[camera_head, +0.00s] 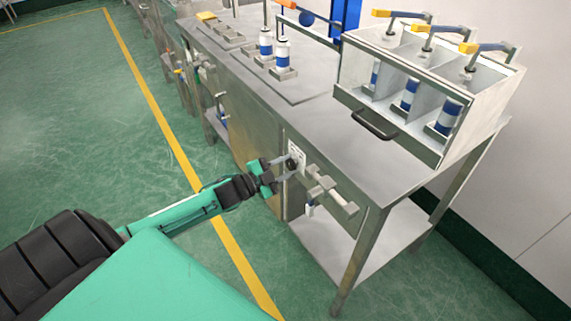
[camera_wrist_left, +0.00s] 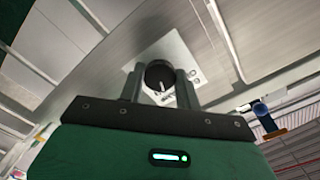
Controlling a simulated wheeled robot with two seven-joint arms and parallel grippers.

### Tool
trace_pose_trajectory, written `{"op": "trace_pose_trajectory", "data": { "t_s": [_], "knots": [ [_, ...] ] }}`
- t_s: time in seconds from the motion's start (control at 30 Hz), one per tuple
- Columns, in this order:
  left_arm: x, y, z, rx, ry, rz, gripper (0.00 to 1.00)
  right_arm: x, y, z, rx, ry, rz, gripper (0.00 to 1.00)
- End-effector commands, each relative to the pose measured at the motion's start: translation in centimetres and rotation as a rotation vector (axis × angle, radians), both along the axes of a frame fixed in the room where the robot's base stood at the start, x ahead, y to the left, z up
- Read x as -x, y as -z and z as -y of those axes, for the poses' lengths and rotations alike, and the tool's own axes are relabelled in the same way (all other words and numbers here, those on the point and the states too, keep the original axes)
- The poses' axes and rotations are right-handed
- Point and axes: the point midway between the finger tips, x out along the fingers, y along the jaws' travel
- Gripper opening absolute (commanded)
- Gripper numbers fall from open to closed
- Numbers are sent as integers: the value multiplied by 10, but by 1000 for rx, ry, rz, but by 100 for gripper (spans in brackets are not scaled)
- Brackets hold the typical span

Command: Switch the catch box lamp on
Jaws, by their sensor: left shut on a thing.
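A black round knob (camera_head: 292,163) with a white pointer line sits on a white plate (camera_head: 298,153) on the front of the steel bench. In the left wrist view the knob (camera_wrist_left: 158,74) is between the two fingers of my left gripper (camera_wrist_left: 160,88), and the plate (camera_wrist_left: 184,57) lies behind it. My left gripper (camera_head: 280,166) is shut on the knob. The pointer slants slightly from upright in the wrist view. I cannot tell which thing is the catch box lamp, or whether it is lit. My right gripper is out of view.
A clear-fronted box (camera_head: 392,127) with three compartments, blue-and-white cans and levers stands on the bench's right end. Grey blocks (camera_head: 330,190) stick out from the bench front, right of the knob. More cans (camera_head: 283,52) stand on the bench top. Green floor on the left is clear.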

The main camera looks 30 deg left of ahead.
Motion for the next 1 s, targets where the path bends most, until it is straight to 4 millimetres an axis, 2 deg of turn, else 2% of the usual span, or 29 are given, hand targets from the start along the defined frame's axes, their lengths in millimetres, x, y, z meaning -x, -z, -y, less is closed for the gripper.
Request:
{"op": "trace_pose_trajectory", "data": {
  "t_s": [0.4,0.9,0.93,1.0],
  "knots": [
    [0,0,0,-150,2,62,11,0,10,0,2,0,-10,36],
    [0,1,0,-165,2,68,11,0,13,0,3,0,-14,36],
    [0,1,1,-166,1,68,38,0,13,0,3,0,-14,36],
    [0,1,0,-166,1,68,51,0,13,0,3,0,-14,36]
  ]
}}
